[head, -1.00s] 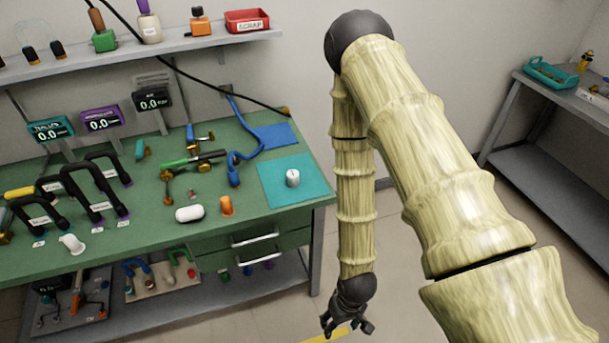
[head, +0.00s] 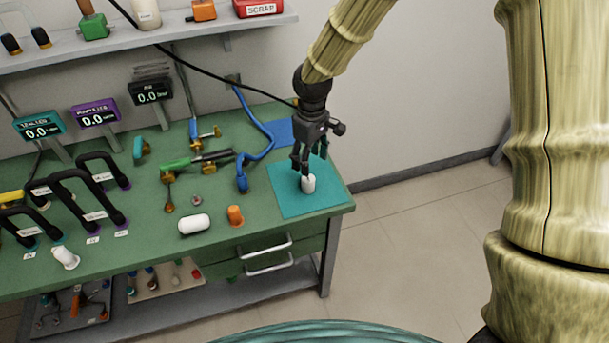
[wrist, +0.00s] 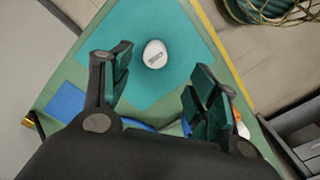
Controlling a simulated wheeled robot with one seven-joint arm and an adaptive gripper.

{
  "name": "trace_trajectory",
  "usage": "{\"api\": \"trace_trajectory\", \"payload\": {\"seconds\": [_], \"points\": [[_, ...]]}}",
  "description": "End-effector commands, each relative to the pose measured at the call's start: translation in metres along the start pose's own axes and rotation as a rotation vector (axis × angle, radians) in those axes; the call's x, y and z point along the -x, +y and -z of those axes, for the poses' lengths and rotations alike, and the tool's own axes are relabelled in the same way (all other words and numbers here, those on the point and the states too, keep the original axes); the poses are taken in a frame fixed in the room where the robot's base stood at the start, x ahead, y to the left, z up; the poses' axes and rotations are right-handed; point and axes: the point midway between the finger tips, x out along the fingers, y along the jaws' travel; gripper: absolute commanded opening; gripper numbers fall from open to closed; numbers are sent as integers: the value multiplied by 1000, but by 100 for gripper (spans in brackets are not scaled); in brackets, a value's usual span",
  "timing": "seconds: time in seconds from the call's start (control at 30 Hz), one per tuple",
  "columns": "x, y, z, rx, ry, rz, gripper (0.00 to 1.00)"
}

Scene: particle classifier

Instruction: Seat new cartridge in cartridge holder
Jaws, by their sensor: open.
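In the wrist view the white cylinder (wrist: 155,54) shows beyond and between the spread fingers of my gripper (wrist: 160,68), apparently not gripped. I cannot tell for sure which part is the cartridge holder; a green and brass fitting assembly (head: 203,160) lies mid-bench.
A white capsule-shaped part (head: 195,224) and an orange part (head: 235,215) lie left of the mat. A blue hose (head: 258,152) curves behind it. Black handles (head: 95,190) stand at the left. A shelf (head: 140,50) runs above. The mat around the cylinder is clear.

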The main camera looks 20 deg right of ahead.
Motion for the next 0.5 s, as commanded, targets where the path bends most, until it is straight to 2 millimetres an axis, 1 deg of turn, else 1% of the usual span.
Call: {"api": "trace_trajectory", "payload": {"seconds": [0.03,0.07,0.17,0.5], "points": [[6,3,1,5,-1,-7,60],[7,4,1,7,-3,-10,60],[3,6,1,10,-7,-13,60],[-37,6,0,7,-6,-11,60]]}}
